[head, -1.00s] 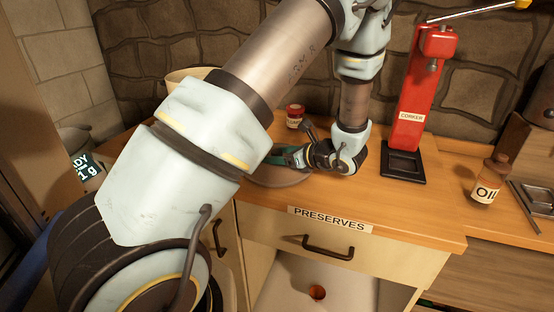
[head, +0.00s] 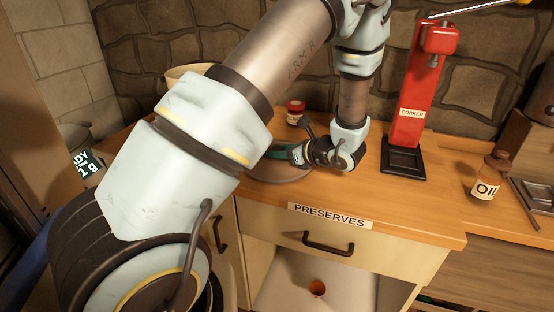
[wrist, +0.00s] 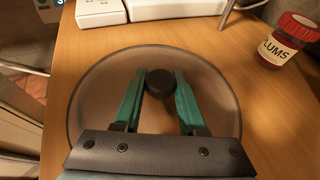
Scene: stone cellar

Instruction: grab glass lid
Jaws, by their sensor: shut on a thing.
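The glass lid (wrist: 205,80) is a round, see-through disc with a dark rim and a black knob (wrist: 160,83) at its centre. It lies on the wooden counter in the wrist view. In the head view the lid (head: 268,174) shows partly, behind my arm. My gripper (wrist: 161,78) has green fingers, one on each side of the knob, and is shut on it. In the head view my gripper (head: 276,154) is low over the lid, its fingertips partly hidden by my arm. I cannot tell whether the lid is lifted off the counter.
A jar labelled "LUMS" (wrist: 290,42) stands right of the lid. White boxes (wrist: 172,8) stand beyond it. A red corker (head: 412,95) and an oil bottle (head: 489,180) stand to the right on the counter. A "PRESERVES" drawer (head: 375,247) is below the front edge.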

